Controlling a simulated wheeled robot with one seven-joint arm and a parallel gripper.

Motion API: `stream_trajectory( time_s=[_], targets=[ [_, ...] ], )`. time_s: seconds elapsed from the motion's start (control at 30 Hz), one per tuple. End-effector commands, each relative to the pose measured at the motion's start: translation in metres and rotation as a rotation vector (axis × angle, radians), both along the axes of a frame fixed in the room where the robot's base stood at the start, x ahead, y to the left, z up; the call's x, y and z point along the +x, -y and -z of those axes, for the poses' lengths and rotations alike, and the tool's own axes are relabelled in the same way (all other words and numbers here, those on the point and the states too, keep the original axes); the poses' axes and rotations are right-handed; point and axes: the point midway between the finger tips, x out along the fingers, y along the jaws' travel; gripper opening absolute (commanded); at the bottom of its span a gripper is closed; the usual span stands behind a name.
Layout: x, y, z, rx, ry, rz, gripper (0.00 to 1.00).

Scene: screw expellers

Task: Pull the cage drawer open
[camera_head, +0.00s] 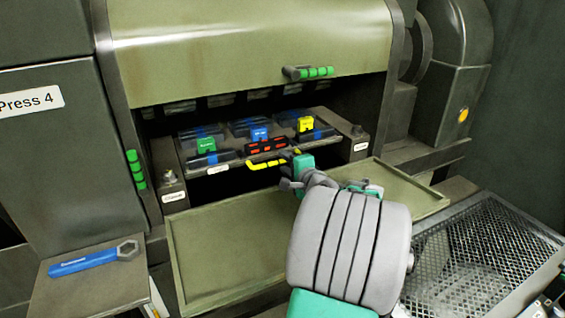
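The cage drawer (190,170) sits in the opening of the green press, a dark tray holding several dark blocks with blue, green, yellow and red parts. A yellow bar handle (262,164) runs along its front edge. My gripper (287,168), grey with teal parts, is at the right end of this handle, reaching in from the lower right. Its fingertips are small and partly hidden by my wrist, so I cannot tell whether they are around the handle or just beside it. The right part of the drawer front is partly covered by my arm.
A green flap (225,245) lies folded down below the opening. The raised cover (250,45) with a green handle (317,72) hangs above. A blue wrench (85,262) rests on a ledge at left. A mesh tray (480,250) stands at right.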

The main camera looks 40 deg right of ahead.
Motion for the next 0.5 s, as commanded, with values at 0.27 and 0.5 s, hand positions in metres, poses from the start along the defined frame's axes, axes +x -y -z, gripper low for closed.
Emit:
stream_trajectory(
  time_s=[0.27,0.5],
  targets=[
    [0.023,0.007,0.005,-0.001,-0.001,0.0,0.34],
    [0.022,0.007,0.005,-0.002,-0.002,0.001,0.28]
  ],
)
